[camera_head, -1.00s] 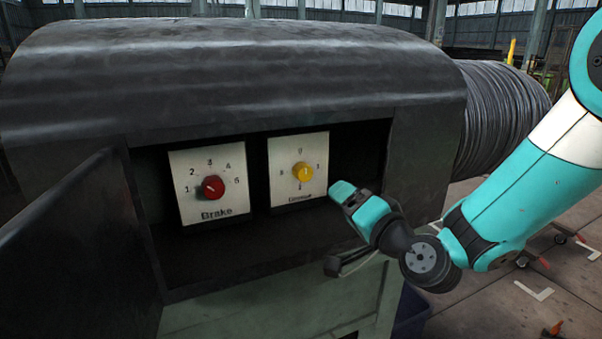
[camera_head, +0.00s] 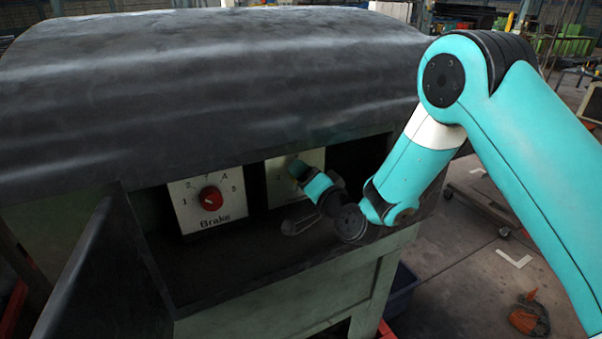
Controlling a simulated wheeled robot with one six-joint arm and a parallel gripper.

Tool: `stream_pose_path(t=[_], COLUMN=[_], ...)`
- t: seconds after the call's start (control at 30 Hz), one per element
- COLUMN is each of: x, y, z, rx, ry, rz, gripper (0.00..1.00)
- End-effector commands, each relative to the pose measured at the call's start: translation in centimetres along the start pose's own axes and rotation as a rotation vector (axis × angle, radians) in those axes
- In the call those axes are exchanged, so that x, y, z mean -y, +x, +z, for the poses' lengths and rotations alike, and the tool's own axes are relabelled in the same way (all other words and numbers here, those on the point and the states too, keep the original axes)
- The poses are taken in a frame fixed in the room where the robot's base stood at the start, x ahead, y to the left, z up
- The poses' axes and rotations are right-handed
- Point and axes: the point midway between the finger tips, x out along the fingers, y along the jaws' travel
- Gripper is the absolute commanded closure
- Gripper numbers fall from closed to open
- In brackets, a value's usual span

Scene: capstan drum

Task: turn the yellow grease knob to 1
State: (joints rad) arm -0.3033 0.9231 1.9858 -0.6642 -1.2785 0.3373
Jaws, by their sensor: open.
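The grease dial's white plate (camera_head: 282,190) stands inside the open compartment, right of the brake dial. Its yellow knob is hidden behind my gripper (camera_head: 296,168), so its pointer cannot be read now. My gripper is in front of that plate, with its tip over the knob's place. The jaws are open; their fingertips are mostly hidden from this side, and I cannot tell whether they are around the knob or touching it. My arm comes in from the right.
A red brake knob (camera_head: 210,198) on a white plate is close to the left. The open door (camera_head: 85,275) stands at the left. The dark housing (camera_head: 210,90) overhangs the compartment. A dark blue bin (camera_head: 400,290) is on the floor below right.

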Motion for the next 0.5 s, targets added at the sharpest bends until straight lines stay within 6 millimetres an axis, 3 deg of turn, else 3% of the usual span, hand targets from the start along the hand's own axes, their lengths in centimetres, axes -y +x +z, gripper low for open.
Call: stream_pose_path(t=[0.13,0.33,0.5], x=[0.12,0.11,0.06], y=[0.06,0.03,0.0], z=[0.2,0.16,0.09], rx=[0.003,0.002,0.001], ry=[0.0,0.0,0.003], rz=[-0.002,-0.002,-0.002], gripper=[0.32,0.78,0.81])
